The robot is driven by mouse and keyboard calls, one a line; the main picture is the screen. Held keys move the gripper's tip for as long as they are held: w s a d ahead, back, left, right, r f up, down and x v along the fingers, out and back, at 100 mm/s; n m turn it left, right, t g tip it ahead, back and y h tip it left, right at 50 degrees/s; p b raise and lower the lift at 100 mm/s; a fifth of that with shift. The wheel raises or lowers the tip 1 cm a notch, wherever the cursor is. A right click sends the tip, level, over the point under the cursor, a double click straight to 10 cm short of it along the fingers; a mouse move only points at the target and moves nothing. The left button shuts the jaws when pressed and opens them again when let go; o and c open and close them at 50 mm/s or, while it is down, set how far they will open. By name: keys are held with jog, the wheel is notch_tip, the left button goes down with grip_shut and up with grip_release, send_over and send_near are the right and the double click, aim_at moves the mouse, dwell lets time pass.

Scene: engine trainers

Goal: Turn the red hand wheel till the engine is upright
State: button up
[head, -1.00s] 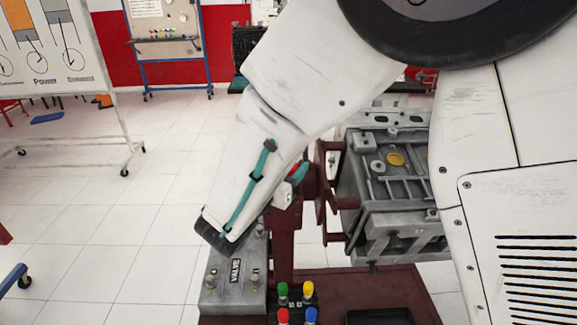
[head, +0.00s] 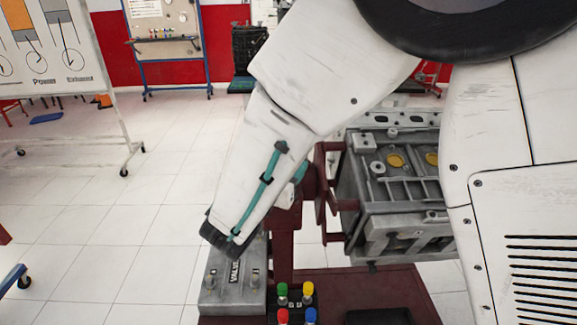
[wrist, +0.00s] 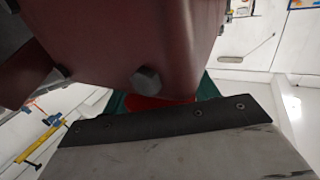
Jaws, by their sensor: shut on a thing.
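The grey engine block (head: 385,195) is held beside a dark red stand (head: 284,250) in the head view. Its ribbed face with yellow discs shows. My arm covers its right part, and I cannot tell exactly how far it is tilted. The red hand wheel (wrist: 165,102) shows only as a red sliver in the wrist view, under the dark red stand head. My gripper (wrist: 160,98) shows as teal fingers on both sides of this red piece, shut on it. The grip itself is mostly hidden by the gripper's dark edge. In the head view my arm hides the wheel.
A grey box marked VALVE (head: 232,280) stands left of the stand post. Several bottles with coloured caps (head: 295,300) and a black tray (head: 380,316) sit on the stand's base. A wheeled whiteboard (head: 60,60) is at the left. The tiled floor between is clear.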

jog(key=shift+y, duration=0.3)
jog(key=n+y, duration=0.2)
jog(key=n+t+y, duration=0.1)
jog(key=y, duration=0.2)
jog(key=n+t+y, duration=0.1)
jog(key=n+y, duration=0.1)
jog(key=shift+a+f+n+y, duration=0.1)
jog(key=shift+a+n+y, duration=0.2)
jog(key=shift+y, duration=0.1)
jog(key=shift+a+n+y, duration=0.15)
jog(key=shift+n+y, duration=0.55)
jog(key=shift+y, duration=0.4)
jog(key=shift+a+n+y, duration=0.15)
jog(key=shift+n+y, duration=0.55)
jog(key=shift+y, duration=0.4)
jog(key=shift+y, duration=0.3)
jog(key=o, duration=1)
